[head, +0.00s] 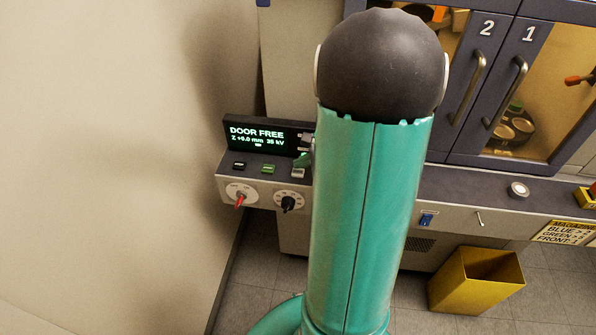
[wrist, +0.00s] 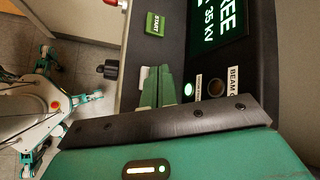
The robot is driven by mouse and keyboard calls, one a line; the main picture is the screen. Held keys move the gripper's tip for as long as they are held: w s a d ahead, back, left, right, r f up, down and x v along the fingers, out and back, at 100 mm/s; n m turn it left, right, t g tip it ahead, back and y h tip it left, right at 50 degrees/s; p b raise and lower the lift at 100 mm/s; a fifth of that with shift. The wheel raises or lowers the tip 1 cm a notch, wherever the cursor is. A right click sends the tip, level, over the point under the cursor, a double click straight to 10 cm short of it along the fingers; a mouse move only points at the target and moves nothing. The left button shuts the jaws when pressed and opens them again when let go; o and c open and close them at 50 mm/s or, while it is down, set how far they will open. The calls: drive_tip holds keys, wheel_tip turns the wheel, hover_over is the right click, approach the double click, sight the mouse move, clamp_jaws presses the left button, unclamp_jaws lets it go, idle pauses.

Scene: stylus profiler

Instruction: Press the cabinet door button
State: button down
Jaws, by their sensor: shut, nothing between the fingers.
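A pale button (head: 298,173) sits at the right end of a row of buttons on the control panel (head: 262,178). It shows partly in the wrist view (wrist: 144,76), with my fingers covering the rest; any label on it is unreadable. My gripper (head: 304,159) is shut and empty, its green fingertips over or at this button; they also show in the wrist view (wrist: 158,74). I cannot tell if they touch it. The display (head: 262,135) reads "DOOR FREE". The cabinet doors (head: 508,90), numbered 1 and 2, look closed.
A green START button (head: 268,169) and a black button (head: 239,166) sit to the left. A red-handled knob (head: 240,198) and a black knob (head: 289,203) are on the front face. A yellow bin (head: 475,281) stands on the floor. My arm hides the panel's right side.

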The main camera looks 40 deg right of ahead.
sight(302, 173)
drive_tip(key=shift+r, duration=2.5)
